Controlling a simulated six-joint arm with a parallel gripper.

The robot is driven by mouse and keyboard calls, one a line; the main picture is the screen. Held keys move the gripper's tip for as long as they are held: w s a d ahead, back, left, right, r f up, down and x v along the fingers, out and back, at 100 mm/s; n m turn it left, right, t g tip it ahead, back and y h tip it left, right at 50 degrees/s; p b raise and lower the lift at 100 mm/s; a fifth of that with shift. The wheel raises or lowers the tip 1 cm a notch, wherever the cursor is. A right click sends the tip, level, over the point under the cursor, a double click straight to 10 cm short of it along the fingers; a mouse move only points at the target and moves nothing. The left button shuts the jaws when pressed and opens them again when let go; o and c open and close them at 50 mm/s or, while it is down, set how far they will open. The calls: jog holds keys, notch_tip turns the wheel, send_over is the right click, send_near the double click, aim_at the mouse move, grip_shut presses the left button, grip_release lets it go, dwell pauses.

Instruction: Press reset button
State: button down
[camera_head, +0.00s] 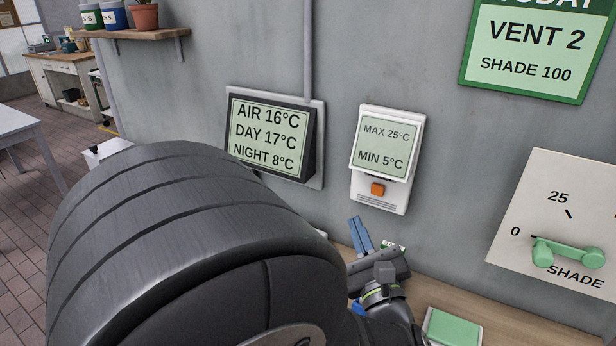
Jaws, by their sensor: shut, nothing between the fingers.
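A white wall unit (397,117) has a screen reading MAX 25°C and MIN 5°C. The fingers are shut and empty. They appear apart from the button, though the depth gap is hard to tell. My dark arm covers the lower left of the view.
A dark display (269,137) reading AIR, DAY and NIGHT temperatures is left of the unit. A SHADE dial with a green handle (568,254) is at right. A green-topped box (453,328) rests on the wooden bench (505,322) below.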

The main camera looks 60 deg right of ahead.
send_near(371, 188)
jog(key=shift+w+a+r+x, duration=0.1)
jog(key=shift+w+a+x, duration=0.05)
jog(key=shift+x, duration=0.7)
jog(key=shift+w+a+r+x, duration=0.1)
jog(key=shift+a+x, duration=0.05)
jog(key=shift+x, duration=0.7)
jog(key=shift+w+a+x, duration=0.15)
jog(key=shift+x, duration=0.7)
jog(key=shift+d, duration=0.15)
jog(key=shift+d, duration=0.3)
jog(key=shift+d, duration=0.45)
dwell(0.8)
dwell(0.3)
jog(key=shift+a, duration=0.9)
jog(key=shift+a, duration=2.5)
